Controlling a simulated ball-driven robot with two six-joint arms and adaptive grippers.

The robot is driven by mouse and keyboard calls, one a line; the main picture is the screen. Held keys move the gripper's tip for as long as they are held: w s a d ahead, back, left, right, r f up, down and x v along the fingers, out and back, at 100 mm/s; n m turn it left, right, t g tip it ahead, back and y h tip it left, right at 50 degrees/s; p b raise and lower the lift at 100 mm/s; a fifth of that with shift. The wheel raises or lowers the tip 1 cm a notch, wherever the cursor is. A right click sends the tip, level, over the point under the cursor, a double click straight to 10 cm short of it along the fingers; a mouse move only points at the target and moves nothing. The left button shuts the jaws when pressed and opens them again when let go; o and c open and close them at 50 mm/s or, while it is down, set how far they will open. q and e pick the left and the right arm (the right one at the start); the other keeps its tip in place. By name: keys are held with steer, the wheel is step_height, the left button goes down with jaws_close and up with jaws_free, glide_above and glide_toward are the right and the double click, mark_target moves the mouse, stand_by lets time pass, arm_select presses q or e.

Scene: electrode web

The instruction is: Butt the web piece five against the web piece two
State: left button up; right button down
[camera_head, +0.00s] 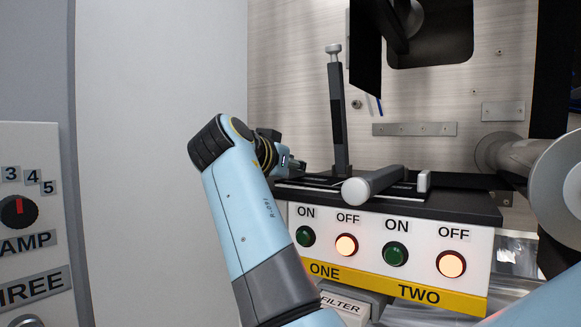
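My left arm rises from the bottom, and its gripper (290,162) is at the left end of the black splicing table (463,205). The wrist hides much of this gripper, so its fingers and anything between them do not show clearly. A black sheet (366,48) hangs edge-on above the table, and a black band (552,70) hangs at the right. No number is readable on either, so I cannot tell which is web piece two or five. Only a light blue part of my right arm shows at the bottom right corner; its gripper is out of view.
An upright dark post (338,115) and a grey roller-like bar (372,186) stand on the table. Below, a white panel (325,222) has green and lit buttons over labels ONE and TWO. A large roller (556,190) is at the right. A dial panel (20,245) is at the left.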

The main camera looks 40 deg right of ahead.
steer(key=shift+f, duration=0.15)
steer(key=c, duration=0.7)
jaws_free()
steer(key=shift+o, duration=0.2)
steer(key=shift+r, duration=0.2)
steer(key=shift+r+p, duration=2.1)
steer(key=shift+r, duration=1.35)
steer(key=shift+f, duration=0.2)
